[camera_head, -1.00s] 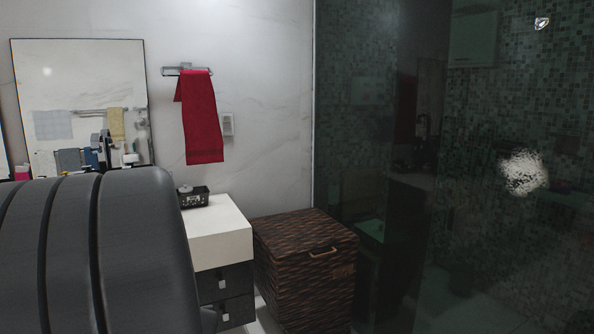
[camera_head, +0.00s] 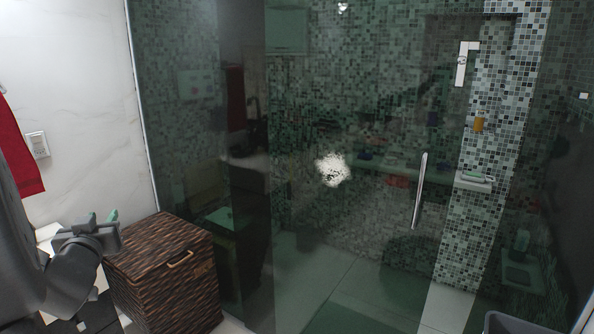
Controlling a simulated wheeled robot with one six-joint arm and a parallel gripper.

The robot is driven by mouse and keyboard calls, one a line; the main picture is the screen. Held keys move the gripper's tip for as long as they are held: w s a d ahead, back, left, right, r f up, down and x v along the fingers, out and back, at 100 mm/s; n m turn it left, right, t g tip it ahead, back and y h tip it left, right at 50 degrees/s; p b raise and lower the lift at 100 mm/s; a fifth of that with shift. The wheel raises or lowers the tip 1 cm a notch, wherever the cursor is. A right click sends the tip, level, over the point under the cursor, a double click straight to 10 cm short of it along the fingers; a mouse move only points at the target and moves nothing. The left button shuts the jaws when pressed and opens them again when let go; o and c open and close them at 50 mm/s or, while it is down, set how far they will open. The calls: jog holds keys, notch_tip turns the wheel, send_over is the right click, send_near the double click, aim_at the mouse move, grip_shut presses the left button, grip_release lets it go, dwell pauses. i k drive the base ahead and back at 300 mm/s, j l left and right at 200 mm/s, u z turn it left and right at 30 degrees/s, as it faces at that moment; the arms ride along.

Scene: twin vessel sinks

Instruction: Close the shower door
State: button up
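The glass shower door (camera_head: 345,235) is a dark, see-through panel in the middle of the view. Its upright metal handle (camera_head: 419,190) is near the panel's right side. Right of the handle, a strip of tiled wall (camera_head: 490,130) and floor shows brighter and untinted, so the door appears to stand partly open. My gripper (camera_head: 101,217) is at the left, above the wicker basket and far from the handle.
A brown wicker basket (camera_head: 165,270) with a handle stands left of the glass. A red towel (camera_head: 18,150) hangs on the white wall at the far left. A small shelf (camera_head: 474,182) with items is on the tiled wall. A dark-edged object (camera_head: 520,323) shows at the bottom right.

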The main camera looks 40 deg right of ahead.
aim_at(345, 120)
jog(key=z, duration=0.45)
jog(key=l+z, duration=0.1)
jog(key=z, duration=0.8)
jog(key=i+z, duration=0.1)
jog(key=z, duration=0.35)
jog(key=i+l+z, duration=0.25)
jog(key=i+l, duration=0.05)
jog(key=i, duration=0.05)
